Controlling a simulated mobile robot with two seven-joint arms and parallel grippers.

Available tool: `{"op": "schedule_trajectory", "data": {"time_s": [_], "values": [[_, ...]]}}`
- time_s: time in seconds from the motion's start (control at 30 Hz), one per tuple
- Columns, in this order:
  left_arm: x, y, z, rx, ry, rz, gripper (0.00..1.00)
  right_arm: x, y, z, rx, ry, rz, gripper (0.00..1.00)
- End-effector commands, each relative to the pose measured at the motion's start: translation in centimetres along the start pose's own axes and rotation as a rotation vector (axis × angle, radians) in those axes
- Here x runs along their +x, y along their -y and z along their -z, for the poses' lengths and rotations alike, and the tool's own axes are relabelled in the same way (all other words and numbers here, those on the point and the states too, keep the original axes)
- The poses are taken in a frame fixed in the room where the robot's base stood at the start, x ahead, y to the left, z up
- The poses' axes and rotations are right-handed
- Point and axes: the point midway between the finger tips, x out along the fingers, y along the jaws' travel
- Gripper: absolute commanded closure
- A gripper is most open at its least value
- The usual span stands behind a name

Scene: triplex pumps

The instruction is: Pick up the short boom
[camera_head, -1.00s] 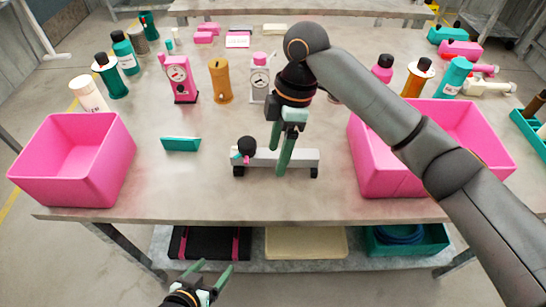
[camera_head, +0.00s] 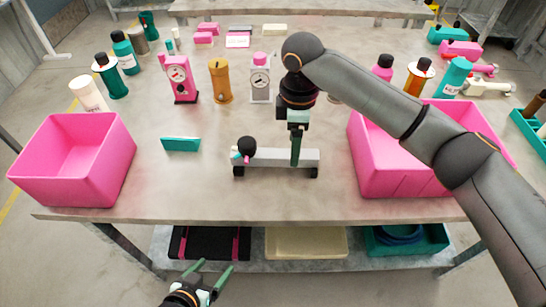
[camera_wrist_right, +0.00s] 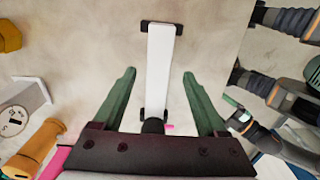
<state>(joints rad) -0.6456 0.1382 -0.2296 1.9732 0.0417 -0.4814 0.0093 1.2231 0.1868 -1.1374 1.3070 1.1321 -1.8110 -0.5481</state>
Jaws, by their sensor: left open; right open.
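The short boom (camera_head: 272,156), a pale grey bar with black feet and a black knob at its left end, lies on the table between the pink bins. My right gripper (camera_head: 296,160) points down at the bar's right half, its fingers overlapping in the head view. In the right wrist view the bar (camera_wrist_right: 162,65) runs lengthwise between the open green fingers of my right gripper (camera_wrist_right: 159,74), with gaps on both sides. I cannot tell the height of the fingertips. My left gripper (camera_head: 212,267) is open and empty, in front of the table.
A pink bin stands on the left (camera_head: 75,185) and another on the right (camera_head: 385,185). A teal plate (camera_head: 181,144) lies left of the bar. A pink pump (camera_head: 180,80), an orange cylinder (camera_head: 220,82) and a white gauge unit (camera_head: 260,84) stand behind it.

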Motion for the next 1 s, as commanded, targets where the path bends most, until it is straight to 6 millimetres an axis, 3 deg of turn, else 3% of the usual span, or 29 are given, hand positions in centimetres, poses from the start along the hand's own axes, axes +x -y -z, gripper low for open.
{"op": "schedule_trajectory", "data": {"time_s": [0.23, 0.53, 1.0], "values": [[0.0, 0.0, 0.0, 0.000, 0.000, 0.000, 0.18, 3.6, -0.2, 0.3, 0.000, 0.001, 0.004, 0.25], [0.0, 0.0, 0.0, 0.000, 0.000, 0.000, 0.18, 4.1, -0.2, 0.3, 0.000, 0.000, 0.002, 0.25], [0.0, 0.0, 0.0, 0.000, 0.000, 0.000, 0.18, 4.0, -0.2, 0.3, 0.000, 0.000, 0.002, 0.78]]}}
